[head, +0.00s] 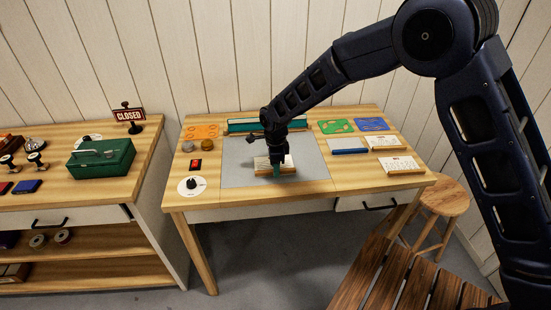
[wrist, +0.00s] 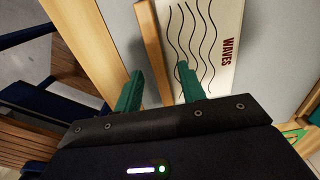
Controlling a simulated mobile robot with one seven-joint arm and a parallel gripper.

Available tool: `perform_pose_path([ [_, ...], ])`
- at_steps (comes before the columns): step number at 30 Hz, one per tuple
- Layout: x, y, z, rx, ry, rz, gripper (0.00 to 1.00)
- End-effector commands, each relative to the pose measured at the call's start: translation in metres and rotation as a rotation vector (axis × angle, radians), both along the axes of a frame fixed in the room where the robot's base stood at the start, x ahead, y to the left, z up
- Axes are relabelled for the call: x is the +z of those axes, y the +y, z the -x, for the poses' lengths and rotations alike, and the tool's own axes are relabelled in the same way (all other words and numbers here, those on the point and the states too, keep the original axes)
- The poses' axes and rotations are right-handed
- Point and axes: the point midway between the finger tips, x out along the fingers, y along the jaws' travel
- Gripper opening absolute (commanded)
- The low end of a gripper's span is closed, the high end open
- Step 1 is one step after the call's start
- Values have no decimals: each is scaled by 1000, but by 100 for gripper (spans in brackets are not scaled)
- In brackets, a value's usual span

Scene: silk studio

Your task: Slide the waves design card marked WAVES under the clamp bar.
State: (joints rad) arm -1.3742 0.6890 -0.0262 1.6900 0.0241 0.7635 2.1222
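The WAVES card (wrist: 203,40) is pale with black wavy lines and a dark red WAVES label. A wooden rail (wrist: 150,42) runs along its near edge. In the head view the card (head: 262,163) lies on the grey mat near the table's front. My gripper (wrist: 160,72) has two green fingers spread apart, one on each side of the rail line, with the right finger over the card. Whether they touch the rail is unclear. In the head view my gripper (head: 276,164) is down at the card. A teal bar (head: 250,126) at the mat's back looks like the clamp bar, partly hidden by my arm.
The grey mat (head: 235,172) is clear around the card. Other cards (head: 398,165) and a blue-edged block (head: 348,146) lie at the right. A stool (head: 444,196) stands right of the table.

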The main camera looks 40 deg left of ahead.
Motion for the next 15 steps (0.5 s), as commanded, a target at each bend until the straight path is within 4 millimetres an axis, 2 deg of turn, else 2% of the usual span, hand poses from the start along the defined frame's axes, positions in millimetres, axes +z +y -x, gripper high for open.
perform_pose_path([
  [5, -9, 0, 0, 0, 0, -1, 40],
  [14, -10, 0, 0, 0, 0, -1, 40],
  [15, -10, 0, 0, 0, 0, -1, 34],
])
